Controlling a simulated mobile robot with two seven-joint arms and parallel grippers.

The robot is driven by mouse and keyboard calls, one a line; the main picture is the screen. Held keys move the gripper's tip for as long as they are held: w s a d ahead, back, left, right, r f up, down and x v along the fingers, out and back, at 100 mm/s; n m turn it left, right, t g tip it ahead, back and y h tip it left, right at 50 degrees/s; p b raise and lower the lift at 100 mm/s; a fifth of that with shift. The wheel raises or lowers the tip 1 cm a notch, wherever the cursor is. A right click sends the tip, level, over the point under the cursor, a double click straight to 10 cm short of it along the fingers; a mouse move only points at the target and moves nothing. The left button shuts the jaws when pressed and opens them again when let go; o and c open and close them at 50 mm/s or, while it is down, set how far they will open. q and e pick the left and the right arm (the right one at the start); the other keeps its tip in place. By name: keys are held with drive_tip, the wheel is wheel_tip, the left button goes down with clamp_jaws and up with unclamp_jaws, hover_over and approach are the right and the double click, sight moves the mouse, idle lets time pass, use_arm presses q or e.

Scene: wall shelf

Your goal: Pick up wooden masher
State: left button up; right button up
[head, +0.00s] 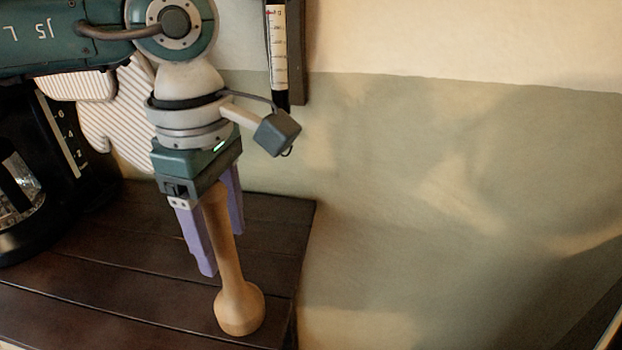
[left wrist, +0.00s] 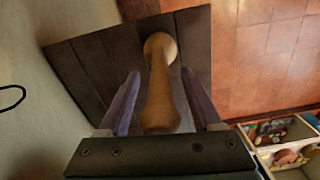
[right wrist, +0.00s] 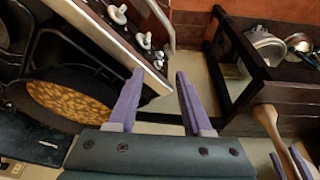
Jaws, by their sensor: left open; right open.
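The wooden masher (head: 231,262) stands upright on the dark wooden shelf (head: 270,225), near its right end, with its wide round foot down. My left gripper (head: 223,250) points down over it, open, with one purple finger on each side of the handle. In the left wrist view the masher (left wrist: 160,88) runs between the two fingers, and its top is close to the palm. I cannot tell whether a finger touches it. My right gripper (right wrist: 158,100) is open and empty, away from the shelf. In the right wrist view a wooden handle (right wrist: 268,122) shows at the right edge, likely the masher.
A coffee maker (head: 30,190) stands on the shelf at the left. A striped mitt (head: 120,125) and a marker-like object (head: 278,55) hang at the wall behind. In the right wrist view there is a stove (right wrist: 125,35) with knobs and a pan (right wrist: 65,100).

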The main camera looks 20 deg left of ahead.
sight(216, 209)
use_arm(q)
clamp_jaws()
idle(0.3)
drive_tip(key=shift+r, duration=0.1)
drive_tip(key=shift+r, duration=0.45)
wheel_tip(216, 209, up, 2)
drive_tip(key=shift+r+b, duration=0.1)
drive_tip(key=shift+b, duration=0.4)
drive_tip(key=s+d+p, duration=0.3)
drive_tip(key=s+d, duration=0.1)
drive_tip(key=s, duration=1.3)
drive_tip(key=shift+s+d+r+p, duration=0.15)
drive_tip(key=shift+s+p, duration=0.1)
drive_tip(key=shift+p, duration=0.05)
